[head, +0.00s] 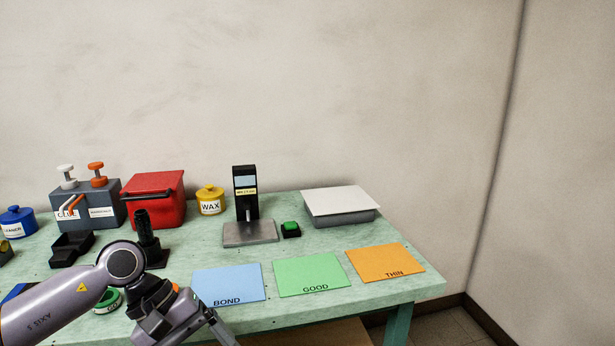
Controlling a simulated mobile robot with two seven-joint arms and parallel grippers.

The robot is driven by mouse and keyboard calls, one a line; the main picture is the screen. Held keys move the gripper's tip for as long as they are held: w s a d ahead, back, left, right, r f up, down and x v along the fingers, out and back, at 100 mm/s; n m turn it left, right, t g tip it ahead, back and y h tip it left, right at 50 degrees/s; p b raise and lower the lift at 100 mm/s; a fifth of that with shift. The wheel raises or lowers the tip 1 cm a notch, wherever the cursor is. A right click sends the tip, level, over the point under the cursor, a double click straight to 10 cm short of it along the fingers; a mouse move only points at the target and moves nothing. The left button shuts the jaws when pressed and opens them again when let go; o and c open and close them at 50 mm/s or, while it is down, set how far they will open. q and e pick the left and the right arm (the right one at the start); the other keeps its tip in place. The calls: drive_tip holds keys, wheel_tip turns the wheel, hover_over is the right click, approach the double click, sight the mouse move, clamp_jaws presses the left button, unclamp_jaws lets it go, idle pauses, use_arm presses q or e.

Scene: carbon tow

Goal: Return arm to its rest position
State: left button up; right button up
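My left arm comes in from the lower left, in front of the green table (330,218). My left gripper (216,326) points down and right at the bottom edge of the head view, just below the blue BOND mat (228,280). Its tips are cut off or hard to make out, so I cannot tell whether it is open, shut or holding anything. My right arm and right gripper are not in view.
Behind stand a red box (154,200), yellow WAX pot (210,200), black gauge (246,195), green button (291,229) and grey box with white lid (340,206). A green GOOD mat (310,272) and orange THIN mat (384,260) lie clear at right. The arm covers the front left.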

use_arm(q)
drive_tip(key=s+d+r+n+t+h+p, duration=0.1)
drive_tip(key=s+d+r+n+t+h, duration=0.15)
drive_tip(key=d+n+h, duration=0.55)
drive_tip(key=s+d+r+n+t+h+p, duration=0.1)
drive_tip(key=s+d+r+n+t+h, duration=0.3)
drive_tip(key=n, duration=0.6)
drive_tip(key=w+a+f+n+t+y, duration=0.1)
drive_tip(key=a+f+n+t+y, duration=0.25)
drive_tip(key=n, duration=0.75)
drive_tip(key=w+a+f+n+t+y+p, duration=0.1)
drive_tip(key=w+a+f+n+t+y, duration=0.25)
drive_tip(key=n, duration=0.75)
drive_tip(key=s+a+f+n+t+y, duration=0.1)
drive_tip(key=a+f+n+t+y, duration=0.3)
drive_tip(key=n, duration=0.7)
drive_tip(key=s+a+f+n+g+y, duration=0.2)
drive_tip(key=s+a+f+n, duration=0.1)
drive_tip(key=s+f+n, duration=0.3)
drive_tip(key=s+a+f+n+g+y+p, duration=0.1)
drive_tip(key=s+a+f+n+g+y, duration=0.2)
drive_tip(key=s+f+n, duration=0.3)
wheel_tip(320, 180, down, 3)
drive_tip(key=shift+n, duration=0.9)
